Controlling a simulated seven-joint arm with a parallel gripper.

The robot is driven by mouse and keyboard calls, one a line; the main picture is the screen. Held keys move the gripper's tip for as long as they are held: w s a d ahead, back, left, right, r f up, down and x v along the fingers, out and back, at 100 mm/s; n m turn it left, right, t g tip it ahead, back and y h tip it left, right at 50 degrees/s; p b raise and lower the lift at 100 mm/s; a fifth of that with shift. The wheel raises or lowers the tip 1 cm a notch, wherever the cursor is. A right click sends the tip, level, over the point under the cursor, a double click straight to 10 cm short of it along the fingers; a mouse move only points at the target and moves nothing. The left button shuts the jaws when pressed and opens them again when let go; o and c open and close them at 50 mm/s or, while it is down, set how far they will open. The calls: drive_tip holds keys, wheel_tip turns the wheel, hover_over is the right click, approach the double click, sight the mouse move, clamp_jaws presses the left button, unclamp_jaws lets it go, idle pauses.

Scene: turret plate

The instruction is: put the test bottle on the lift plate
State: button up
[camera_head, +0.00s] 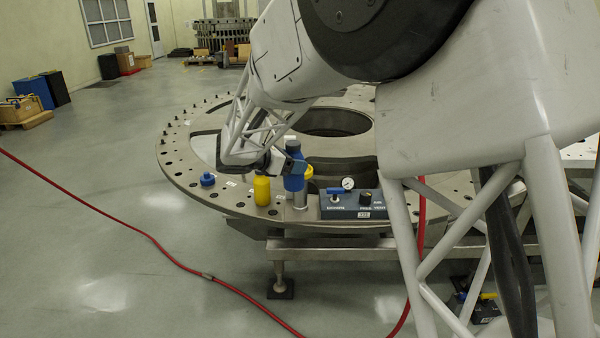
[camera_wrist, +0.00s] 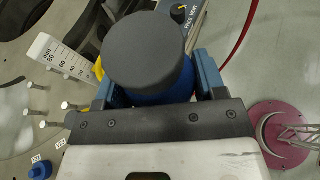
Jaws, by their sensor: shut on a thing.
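The test bottle, blue with a dark grey cap, (camera_head: 293,182) is upright between the jaws of my gripper (camera_head: 283,167), above the near rim of the turret plate. In the wrist view its round cap (camera_wrist: 150,52) fills the space between the blue fingers of my gripper (camera_wrist: 152,88), which are shut on its sides. I cannot clearly make out the lift plate.
A control box with a gauge (camera_head: 352,204) is close right. A blue knob-like piece (camera_head: 207,179) sits farther left. The round metal turret plate (camera_head: 178,166) has large openings and pegs. A red hose (camera_head: 150,238) crosses the floor.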

drive_tip(key=s+d+r+m+g, duration=0.1)
drive_tip(key=s+d+r, duration=0.2)
drive_tip(key=d+r, duration=0.1)
drive_tip(key=shift+s+d+m+g+h, duration=0.3)
drive_tip(key=shift+s+d+g, duration=0.1)
drive_tip(key=shift+d, duration=0.2)
drive_tip(key=shift+w, duration=0.1)
drive_tip(key=w+a+f, duration=0.1)
drive_tip(key=w+a, duration=0.2)
drive_tip(key=w, duration=1.2)
drive_tip(key=shift+w+a+f, duration=0.2)
drive_tip(key=shift+w+f, duration=0.1)
drive_tip(key=shift+f, duration=1.75)
drive_tip(key=shift+f, duration=0.15)
drive_tip(key=o, duration=1)
drive_tip(key=shift+c, duration=0.2)
